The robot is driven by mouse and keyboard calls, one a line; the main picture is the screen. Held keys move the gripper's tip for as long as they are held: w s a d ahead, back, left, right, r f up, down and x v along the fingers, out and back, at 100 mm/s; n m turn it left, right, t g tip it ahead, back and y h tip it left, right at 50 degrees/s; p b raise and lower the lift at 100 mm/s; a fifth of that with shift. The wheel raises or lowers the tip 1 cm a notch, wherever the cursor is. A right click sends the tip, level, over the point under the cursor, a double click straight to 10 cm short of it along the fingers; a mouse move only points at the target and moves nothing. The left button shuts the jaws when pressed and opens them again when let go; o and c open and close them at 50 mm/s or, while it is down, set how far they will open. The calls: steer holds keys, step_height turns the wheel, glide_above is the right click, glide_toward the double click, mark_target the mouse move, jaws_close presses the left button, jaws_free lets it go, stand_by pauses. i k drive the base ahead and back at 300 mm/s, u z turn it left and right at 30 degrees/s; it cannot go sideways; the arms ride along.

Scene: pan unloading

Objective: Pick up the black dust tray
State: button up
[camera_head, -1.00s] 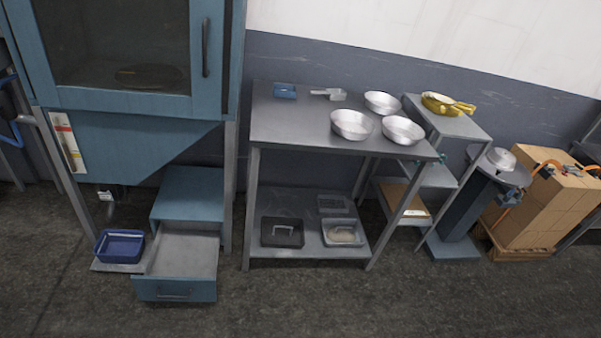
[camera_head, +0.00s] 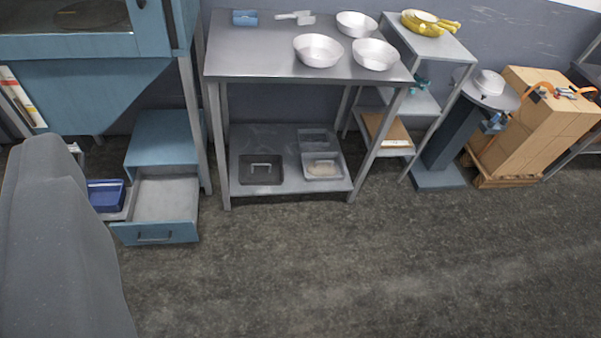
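The black dust tray (camera_head: 261,176) sits on the left part of the lower shelf (camera_head: 290,189) of the grey metal table. It is a shallow dark tray with a pale handle showing across it. A grey tray with pale contents (camera_head: 322,172) stands just to its right, and a smaller grey tray (camera_head: 313,139) lies behind that one. My gripper is not in view. A large dark grey shape at the left edge looks like part of my arm, but I cannot be sure.
The table top (camera_head: 255,58) above carries several metal pans, a scoop (camera_head: 296,17) and a small blue box (camera_head: 245,17). Table legs flank the shelf. An open blue drawer (camera_head: 155,233) juts out at left. The floor (camera_head: 330,260) in front is clear.

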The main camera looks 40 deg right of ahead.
mark_target(261, 169)
steer(key=z, duration=1.3)
steer(key=i, duration=1)
steer(key=z, duration=0.05)
